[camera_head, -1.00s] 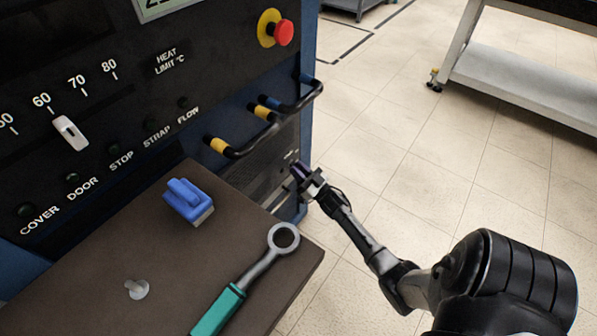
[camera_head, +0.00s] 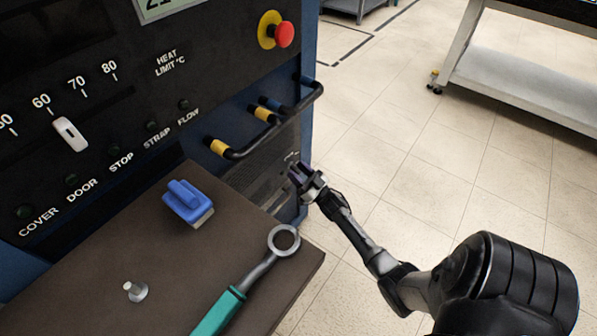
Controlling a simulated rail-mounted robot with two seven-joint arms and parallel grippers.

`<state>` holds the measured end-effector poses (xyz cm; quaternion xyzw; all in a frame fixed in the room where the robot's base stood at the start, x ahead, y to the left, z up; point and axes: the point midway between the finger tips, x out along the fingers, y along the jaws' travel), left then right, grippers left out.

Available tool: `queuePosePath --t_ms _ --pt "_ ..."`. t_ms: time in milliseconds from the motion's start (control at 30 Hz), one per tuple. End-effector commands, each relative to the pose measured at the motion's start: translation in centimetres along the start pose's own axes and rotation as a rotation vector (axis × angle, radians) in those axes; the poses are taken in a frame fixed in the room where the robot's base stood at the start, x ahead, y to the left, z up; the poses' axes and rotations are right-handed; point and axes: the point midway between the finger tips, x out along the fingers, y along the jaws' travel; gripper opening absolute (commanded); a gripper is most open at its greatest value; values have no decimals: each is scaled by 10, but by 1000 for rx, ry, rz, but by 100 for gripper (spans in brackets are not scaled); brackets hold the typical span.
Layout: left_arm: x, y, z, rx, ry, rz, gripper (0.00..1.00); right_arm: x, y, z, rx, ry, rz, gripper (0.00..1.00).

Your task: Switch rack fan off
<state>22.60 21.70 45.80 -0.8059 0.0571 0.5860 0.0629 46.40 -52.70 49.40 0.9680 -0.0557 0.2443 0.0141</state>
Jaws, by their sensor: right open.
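The rack (camera_head: 150,100) is a dark cabinet with a labelled front panel. Its lower vented part (camera_head: 262,165) sits below the hoses, beside the table edge. No switch marked for a fan can be made out; small details there are too small or hidden by my right gripper. My right gripper (camera_head: 296,172) is open, with its fingertips in front of this lower part, just beyond the table's right edge. I cannot tell whether it touches anything. My left gripper is not in view.
A brown table (camera_head: 90,275) holds a blue block-like tool (camera_head: 188,203), a green-handled ring wrench (camera_head: 250,285) and a small metal peg (camera_head: 136,291). Black hoses with yellow bands (camera_head: 240,150) stick out above my right gripper. A red stop button (camera_head: 284,34) is higher up.

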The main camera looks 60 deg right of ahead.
Motion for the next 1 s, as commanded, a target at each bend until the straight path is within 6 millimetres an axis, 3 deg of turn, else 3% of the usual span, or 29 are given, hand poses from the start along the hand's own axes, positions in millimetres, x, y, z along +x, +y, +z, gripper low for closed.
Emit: queuePosePath --t_ms 267,700,1000 --pt "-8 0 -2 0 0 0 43 -14 0 -1 1 -4 0 43" --pt "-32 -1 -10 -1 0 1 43 -98 0 -1 1 -4 1 43" --pt "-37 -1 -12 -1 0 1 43 -132 0 0 0 -1 0 43"
